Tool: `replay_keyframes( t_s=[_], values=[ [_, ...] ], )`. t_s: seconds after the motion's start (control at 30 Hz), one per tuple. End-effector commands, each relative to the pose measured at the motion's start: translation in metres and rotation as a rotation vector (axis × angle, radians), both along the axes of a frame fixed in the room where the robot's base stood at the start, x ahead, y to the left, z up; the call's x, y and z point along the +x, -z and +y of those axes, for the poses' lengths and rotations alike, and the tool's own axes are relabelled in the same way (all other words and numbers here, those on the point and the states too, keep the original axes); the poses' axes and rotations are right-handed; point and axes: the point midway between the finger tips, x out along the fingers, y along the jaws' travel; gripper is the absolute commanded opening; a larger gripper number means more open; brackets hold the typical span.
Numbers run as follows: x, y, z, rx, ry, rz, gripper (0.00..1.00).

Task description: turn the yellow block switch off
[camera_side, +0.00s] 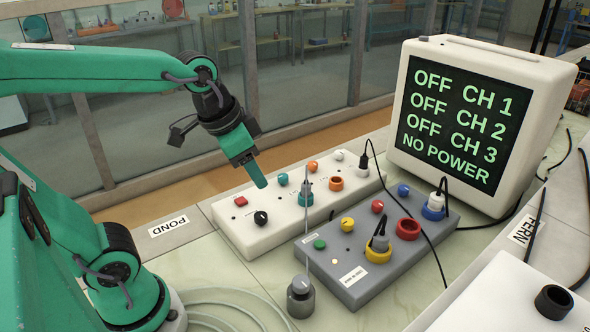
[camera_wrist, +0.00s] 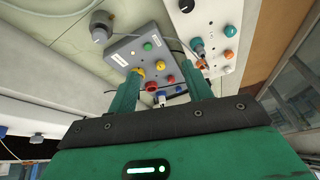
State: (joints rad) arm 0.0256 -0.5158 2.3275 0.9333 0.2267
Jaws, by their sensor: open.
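The grey block (camera_side: 350,268) lies on the bench with a row of round switches, and the yellow switch (camera_side: 347,224) sits between the green and red ones. I cannot tell from its cap whether it is on or off. In the wrist view the yellow switch (camera_wrist: 157,63) shows between my fingers. A yellow-ringed socket (camera_side: 378,255) with a black plug is in front of it. My gripper (camera_side: 260,182) is open and empty, above the left part of the white block, left of the grey block. It also shows in the wrist view (camera_wrist: 161,84).
The white block (camera_side: 236,228) behind the grey one carries knobs and sockets. Black cables loop over the blocks. A monitor (camera_side: 452,125) reads OFF for CH 1, 2 and 3, and NO POWER.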

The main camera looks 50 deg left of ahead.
Motion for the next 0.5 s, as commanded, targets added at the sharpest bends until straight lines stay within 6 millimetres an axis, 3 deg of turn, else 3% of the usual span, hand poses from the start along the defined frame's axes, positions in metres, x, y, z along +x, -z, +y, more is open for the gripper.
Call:
replay_keyframes(
  t_s=[0.5],
  values=[
    [0.094, 0.016, -0.019, 0.128, 0.416, 0.159, 0.5]
  ],
)
